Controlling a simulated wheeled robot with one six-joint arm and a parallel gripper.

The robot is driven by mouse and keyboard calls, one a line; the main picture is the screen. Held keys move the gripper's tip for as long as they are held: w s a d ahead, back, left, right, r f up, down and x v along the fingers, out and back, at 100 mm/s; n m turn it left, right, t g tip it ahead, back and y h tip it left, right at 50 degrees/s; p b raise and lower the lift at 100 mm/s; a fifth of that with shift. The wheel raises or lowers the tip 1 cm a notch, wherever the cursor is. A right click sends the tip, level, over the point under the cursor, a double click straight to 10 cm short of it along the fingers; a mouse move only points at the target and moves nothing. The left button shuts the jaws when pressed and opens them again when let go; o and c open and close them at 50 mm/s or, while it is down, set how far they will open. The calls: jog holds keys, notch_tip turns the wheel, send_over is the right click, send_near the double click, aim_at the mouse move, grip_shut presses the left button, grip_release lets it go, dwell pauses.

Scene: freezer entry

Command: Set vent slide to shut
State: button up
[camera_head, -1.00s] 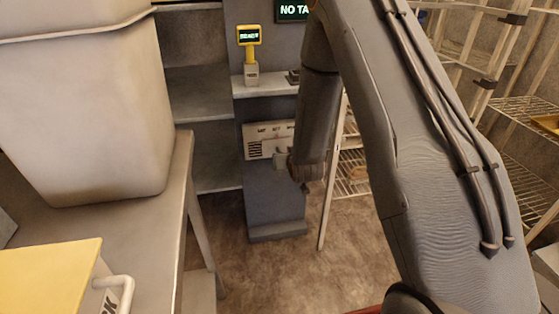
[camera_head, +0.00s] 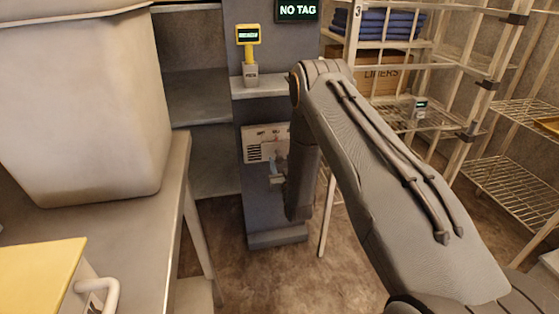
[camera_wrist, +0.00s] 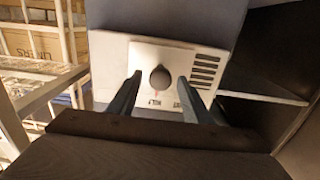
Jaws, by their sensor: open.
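The vent panel (camera_head: 256,146) is a pale plate with a slotted grille on the front of the grey column. In the wrist view the panel (camera_wrist: 205,53) appears turned over, with its grille at the right and small lettering along its lower edge. A dark rounded knob (camera_wrist: 160,78) sits on the plate; I take it for the slide's handle. My gripper (camera_wrist: 159,84) is open, its two fingers on either side of the knob in the picture. I cannot tell contact or depth. In the head view my gripper (camera_head: 278,170) is at the panel's lower right, and my arm hides part of it.
A yellow-topped scanner (camera_head: 248,36) stands on the ledge (camera_head: 262,88) above the panel, under a NO TAG sign (camera_head: 297,10). A large pale bin (camera_head: 100,110) on a bench (camera_head: 150,215) fills the left. Wire racks (camera_head: 515,190) stand at the right.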

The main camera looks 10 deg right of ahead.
jog(key=shift+w, duration=1)
jog(key=shift+c, duration=0.3)
grip_shut()
